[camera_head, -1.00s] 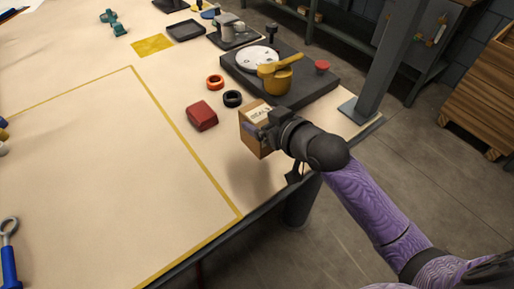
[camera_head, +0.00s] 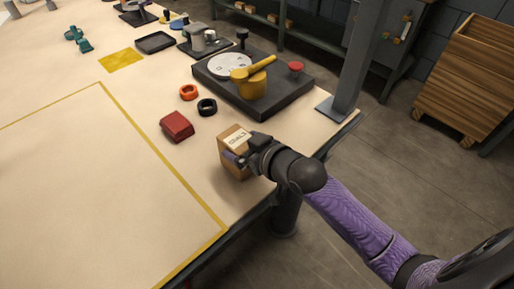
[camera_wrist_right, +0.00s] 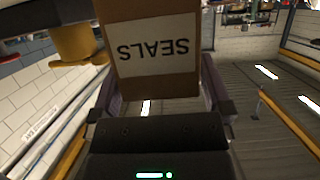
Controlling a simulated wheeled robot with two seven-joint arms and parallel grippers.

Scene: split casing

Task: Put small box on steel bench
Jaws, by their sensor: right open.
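The small box (camera_head: 237,139) is brown cardboard with a white SEALS label. It stands upright on the pale top of the bench (camera_head: 110,205), near the right edge. In the right wrist view the box (camera_wrist_right: 155,48) fills the top middle, its label upside down. My right gripper (camera_head: 241,158) is at the box, with a finger on either side of it (camera_wrist_right: 160,92). Its jaws are open; small gaps to the box are hard to make out. The box's underside is hidden. My left gripper is not in view.
A red block (camera_head: 177,126), a black ring (camera_head: 207,106) and an orange ring (camera_head: 189,92) lie behind the box. A dark plate (camera_head: 285,93) carries a yellow pot (camera_head: 248,84). A grey post (camera_head: 357,65) stands at the right edge. The yellow-outlined area is clear.

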